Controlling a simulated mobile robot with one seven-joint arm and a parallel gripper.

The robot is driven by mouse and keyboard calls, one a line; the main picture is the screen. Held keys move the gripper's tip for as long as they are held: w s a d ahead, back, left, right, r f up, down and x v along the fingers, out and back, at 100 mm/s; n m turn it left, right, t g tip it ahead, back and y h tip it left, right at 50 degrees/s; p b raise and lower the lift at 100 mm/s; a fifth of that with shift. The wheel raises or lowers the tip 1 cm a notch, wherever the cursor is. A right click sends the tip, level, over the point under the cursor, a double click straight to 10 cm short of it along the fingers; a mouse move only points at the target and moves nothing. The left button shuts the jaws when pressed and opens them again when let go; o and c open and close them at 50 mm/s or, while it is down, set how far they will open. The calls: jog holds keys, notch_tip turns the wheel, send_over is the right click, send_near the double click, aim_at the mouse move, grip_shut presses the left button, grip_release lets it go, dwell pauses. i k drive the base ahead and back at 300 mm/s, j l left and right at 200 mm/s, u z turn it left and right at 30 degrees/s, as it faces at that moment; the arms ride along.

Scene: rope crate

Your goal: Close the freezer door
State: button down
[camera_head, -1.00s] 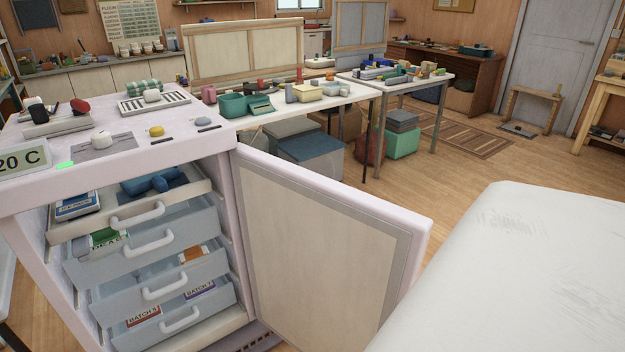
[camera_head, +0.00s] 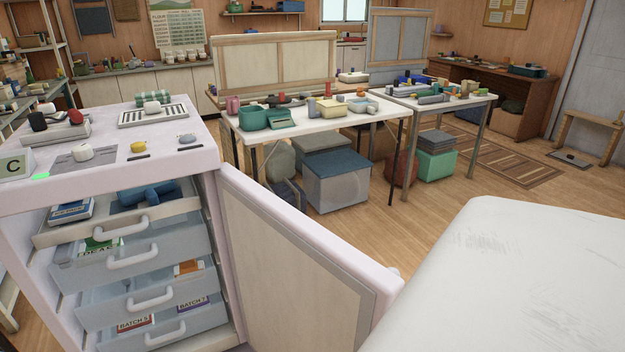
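The freezer (camera_head: 218,205) is a pale pinkish-white upright cabinet at the left. Its door (camera_head: 290,265) stands wide open, hinged on the cabinet's right side and swung out to the right, with its beige inner panel facing me. Inside are several drawers with white handles; the top drawer (camera_head: 125,222) holds a blue item and a labelled box. The drawers look staggered, and I cannot tell if any sticks out past the front. A large white rounded surface at lower right looks like part of my own arm. It is near the door's free edge; contact cannot be told. My gripper is not in view.
Small items and a dial-like yellow knob (camera_head: 138,147) sit on the freezer top. Behind the door stand a white table (camera_head: 330,125) with goods and boxes (camera_head: 335,180) beneath.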

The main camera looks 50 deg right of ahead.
aim_at(299, 286)
jog(key=k+l, duration=0.1)
jog(key=l, duration=0.3)
jog(key=k+l, duration=0.15)
jog(key=l, duration=0.2)
jog(key=k+l+u, duration=0.1)
jog(key=l, duration=0.3)
jog(key=k+l, duration=0.15)
jog(key=l, duration=0.2)
jog(key=k+l, duration=0.1)
jog(key=l, duration=0.25)
jog(key=k+l, duration=0.15)
jog(key=l, duration=0.25)
jog(key=k+l+u, duration=0.1)
jog(key=l, duration=0.25)
jog(key=k+l+u, duration=0.1)
jog(key=k+l, duration=0.2)
jog(key=l, duration=0.2)
jog(key=k+l+u, duration=0.1)
jog(key=k+l, duration=0.2)
jog(key=l, duration=0.15)
jog(key=i+j, duration=0.1)
jog(key=j, duration=0.2)
jog(key=i+j, duration=0.15)
jog(key=j, duration=0.15)
